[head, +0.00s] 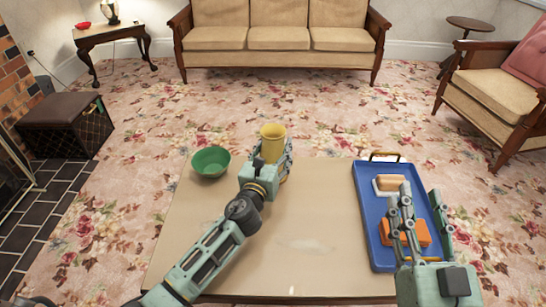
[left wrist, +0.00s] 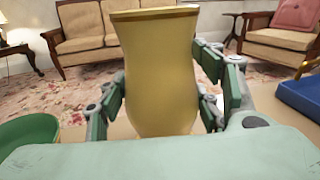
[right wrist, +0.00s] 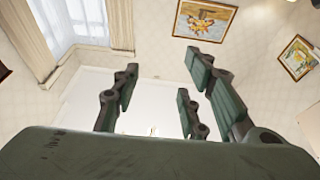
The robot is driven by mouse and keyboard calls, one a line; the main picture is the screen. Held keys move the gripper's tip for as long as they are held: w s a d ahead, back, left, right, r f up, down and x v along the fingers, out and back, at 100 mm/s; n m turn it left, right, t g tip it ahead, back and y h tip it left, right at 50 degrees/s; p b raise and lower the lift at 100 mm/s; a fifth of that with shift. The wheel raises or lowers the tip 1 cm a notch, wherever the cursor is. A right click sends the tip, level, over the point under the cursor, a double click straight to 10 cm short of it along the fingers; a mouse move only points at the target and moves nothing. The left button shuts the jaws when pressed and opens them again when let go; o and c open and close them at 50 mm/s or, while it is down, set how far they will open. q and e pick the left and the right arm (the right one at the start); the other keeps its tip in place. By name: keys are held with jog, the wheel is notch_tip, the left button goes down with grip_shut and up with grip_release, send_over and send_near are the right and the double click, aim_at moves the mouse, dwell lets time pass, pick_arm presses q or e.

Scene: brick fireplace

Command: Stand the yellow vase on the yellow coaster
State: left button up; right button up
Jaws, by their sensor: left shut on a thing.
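The yellow vase (head: 272,140) is upright between the fingers of my left gripper (head: 270,160), near the far edge of the table. In the left wrist view the vase (left wrist: 160,75) fills the middle, with fingers against it on both sides; its foot is hidden behind the palm. I cannot tell whether it touches the table. I cannot make out the yellow coaster in any view; my left gripper and arm hide part of the tabletop. My right gripper (head: 418,200) is open and empty, with its fingers pointing up in front of the blue tray.
A green bowl (head: 210,162) stands left of the vase at the far left of the table (head: 310,215). The blue tray (head: 369,225) on the right holds a tan-and-white item (head: 390,183) and an orange item (head: 417,236). The table's middle is clear.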

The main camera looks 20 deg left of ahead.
pick_arm(q)
jog(key=shift+f, duration=0.55)
pick_arm(e)
jog(key=shift+s+r+t+y, duration=0.15)
jog(key=shift+s+r+t, duration=0.2)
jog(key=shift+r, duration=0.3)
jog(key=shift+s+r+t+y, duration=0.2)
jog(key=shift+r+t, duration=0.2)
jog(key=shift+r, duration=0.25)
jog(key=shift+s+r+t+y, duration=0.15)
jog(key=shift+s+r+t, duration=0.2)
jog(key=shift+r, duration=0.3)
pick_arm(q)
jog(key=shift+f+b, duration=0.1)
jog(key=shift+b, duration=0.2)
pick_arm(e)
jog(key=shift+s+r, duration=0.1)
jog(key=shift+r, duration=0.05)
pick_arm(q)
jog(key=o, duration=1.4)
jog(key=shift+o, duration=0.2)
